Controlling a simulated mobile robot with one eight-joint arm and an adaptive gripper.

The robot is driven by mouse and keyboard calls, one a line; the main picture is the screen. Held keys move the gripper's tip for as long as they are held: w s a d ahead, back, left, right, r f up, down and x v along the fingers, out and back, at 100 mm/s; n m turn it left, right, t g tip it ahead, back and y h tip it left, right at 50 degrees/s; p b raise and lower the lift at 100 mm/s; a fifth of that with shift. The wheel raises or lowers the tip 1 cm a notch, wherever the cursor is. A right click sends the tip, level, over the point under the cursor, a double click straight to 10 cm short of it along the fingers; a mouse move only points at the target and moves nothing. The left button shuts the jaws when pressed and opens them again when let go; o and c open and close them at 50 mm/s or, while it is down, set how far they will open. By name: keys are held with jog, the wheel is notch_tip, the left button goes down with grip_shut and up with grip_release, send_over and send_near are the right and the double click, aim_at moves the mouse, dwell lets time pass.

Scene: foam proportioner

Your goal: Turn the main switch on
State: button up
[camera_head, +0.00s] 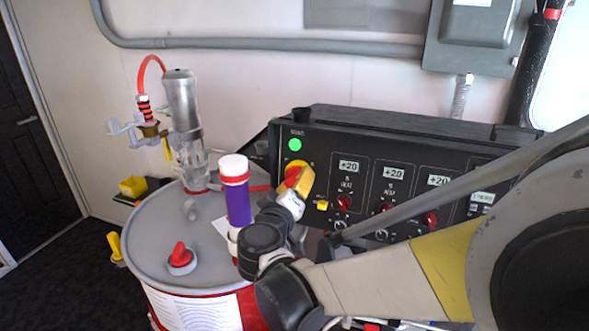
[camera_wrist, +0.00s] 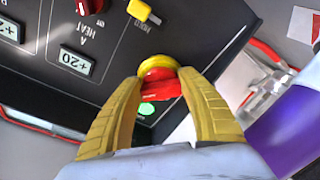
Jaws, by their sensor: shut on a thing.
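The main switch is a red knob on a round yellow base (camera_head: 289,169), at the left end of the black control panel (camera_head: 352,150). A bright green light (camera_head: 295,145) glows just above it. In the wrist view the switch (camera_wrist: 158,78) sits between the two yellow fingers of my gripper (camera_wrist: 161,88), which are shut on its red knob. The same green light (camera_wrist: 146,108) shows between the fingers. In the head view my gripper (camera_head: 300,181) covers part of the knob, so its exact angle is hard to read.
The panel carries several +20 displays (camera_head: 393,174), red knobs (camera_head: 431,218) and a small yellow switch (camera_head: 322,205). A drum (camera_head: 150,245) stands left, with a purple-and-white cylinder (camera_head: 237,200) close beside my arm. A clear-and-metal pump (camera_head: 182,105) rises behind.

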jog(key=o, duration=1.2)
jog(key=v, duration=1.2)
jog(key=shift+d, duration=0.1)
